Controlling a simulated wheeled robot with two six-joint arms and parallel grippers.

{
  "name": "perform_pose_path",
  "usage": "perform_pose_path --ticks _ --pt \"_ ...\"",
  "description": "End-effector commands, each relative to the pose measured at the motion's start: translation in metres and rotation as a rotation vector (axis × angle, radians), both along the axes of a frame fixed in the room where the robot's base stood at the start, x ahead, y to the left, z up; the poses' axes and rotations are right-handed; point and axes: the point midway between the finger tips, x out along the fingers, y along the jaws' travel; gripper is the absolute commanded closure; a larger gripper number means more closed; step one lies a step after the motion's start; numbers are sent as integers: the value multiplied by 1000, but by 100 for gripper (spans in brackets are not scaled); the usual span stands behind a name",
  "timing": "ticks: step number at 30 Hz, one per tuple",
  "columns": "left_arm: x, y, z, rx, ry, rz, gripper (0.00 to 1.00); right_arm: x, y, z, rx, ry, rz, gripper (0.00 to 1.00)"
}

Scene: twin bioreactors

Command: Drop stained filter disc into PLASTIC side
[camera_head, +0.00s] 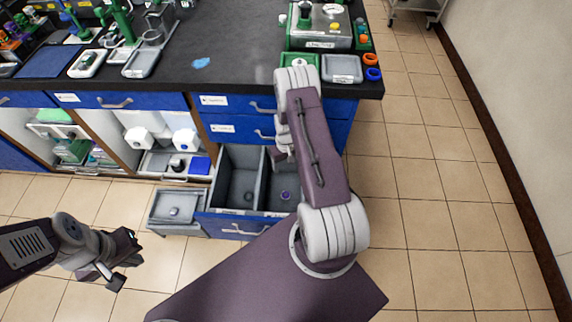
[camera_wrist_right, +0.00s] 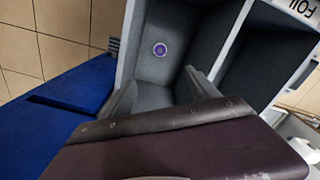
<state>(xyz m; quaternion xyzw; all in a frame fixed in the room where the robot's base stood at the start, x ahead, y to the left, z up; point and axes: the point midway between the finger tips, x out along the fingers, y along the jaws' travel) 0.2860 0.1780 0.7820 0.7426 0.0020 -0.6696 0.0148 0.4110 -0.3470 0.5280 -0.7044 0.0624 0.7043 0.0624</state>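The neighbouring compartment (camera_wrist_right: 236,78) carries a "FOIL" label; the disc's compartment label is not readable. My right gripper (camera_wrist_right: 162,94) is open and empty above the disc's compartment, apart from the disc. My left gripper (camera_head: 122,262) looks open and empty, over the floor at left.
The open blue drawer (camera_head: 238,226) juts from the dark-topped bench (camera_head: 235,60). A grey tray on a stand (camera_head: 175,207) is left of it.

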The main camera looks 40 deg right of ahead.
Motion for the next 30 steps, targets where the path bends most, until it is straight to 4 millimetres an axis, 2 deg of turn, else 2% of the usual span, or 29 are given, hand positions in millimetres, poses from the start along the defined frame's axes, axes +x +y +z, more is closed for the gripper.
perform_pose_path --ticks 5,15,18,30 --pt "0 0 2 0 0 0 100 0 0 4 0 -1 0 31" --pt "0 0 19 0 0 0 100 1 0 74 -2 -3 0 31" --pt "0 0 21 0 0 0 100 1 0 86 0 -1 0 31" --pt "0 0 21 0 0 0 100 0 0 90 0 1 0 31"
